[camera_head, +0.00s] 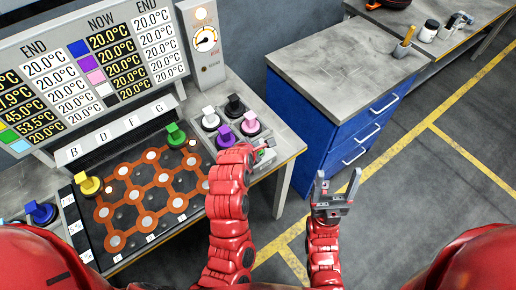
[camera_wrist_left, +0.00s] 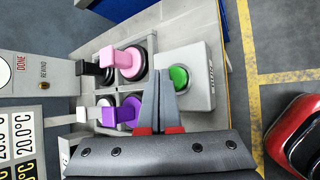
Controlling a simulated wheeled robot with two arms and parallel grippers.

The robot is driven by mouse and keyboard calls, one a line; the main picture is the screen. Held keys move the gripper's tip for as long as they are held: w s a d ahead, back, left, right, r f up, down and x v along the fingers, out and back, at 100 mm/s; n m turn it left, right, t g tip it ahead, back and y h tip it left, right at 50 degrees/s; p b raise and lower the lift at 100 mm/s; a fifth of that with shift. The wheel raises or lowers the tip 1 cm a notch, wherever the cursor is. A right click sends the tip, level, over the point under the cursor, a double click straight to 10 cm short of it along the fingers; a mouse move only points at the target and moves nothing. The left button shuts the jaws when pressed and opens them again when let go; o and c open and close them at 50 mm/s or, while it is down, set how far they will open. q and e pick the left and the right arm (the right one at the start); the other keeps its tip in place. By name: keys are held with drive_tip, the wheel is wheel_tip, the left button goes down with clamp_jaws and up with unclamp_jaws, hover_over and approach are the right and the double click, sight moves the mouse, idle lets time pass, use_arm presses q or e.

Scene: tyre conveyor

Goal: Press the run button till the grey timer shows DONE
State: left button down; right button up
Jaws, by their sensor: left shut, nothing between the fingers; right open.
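The grey timer (camera_head: 206,62) stands upright beside the display board in the head view, with a white dial and a pale round lamp above it. I cannot tell whether the lamp is lit. Part of the timer (camera_wrist_left: 62,72) shows in the left wrist view, with the printed words DONE and REWIND. The green run button (camera_wrist_left: 180,77) sits on a light grey box. My left gripper (camera_head: 266,146) is shut and empty, its fingertips overlapping the button's edge in the wrist view; I cannot tell whether they touch it. My right gripper (camera_head: 333,188) is open and empty over the floor.
White, black, purple and pink knobs (camera_head: 250,122) stand just beside the button box. A board with orange tracks (camera_head: 145,195) and green, yellow and blue knobs lies left. The display board (camera_head: 95,75) rises behind. A blue drawer cabinet (camera_head: 345,130) stands right; floor there is clear.

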use_arm(q)
drive_tip(key=shift+r+p, duration=1.5)
drive_tip(key=shift+r, duration=1.05)
drive_tip(key=shift+w+f, duration=0.1)
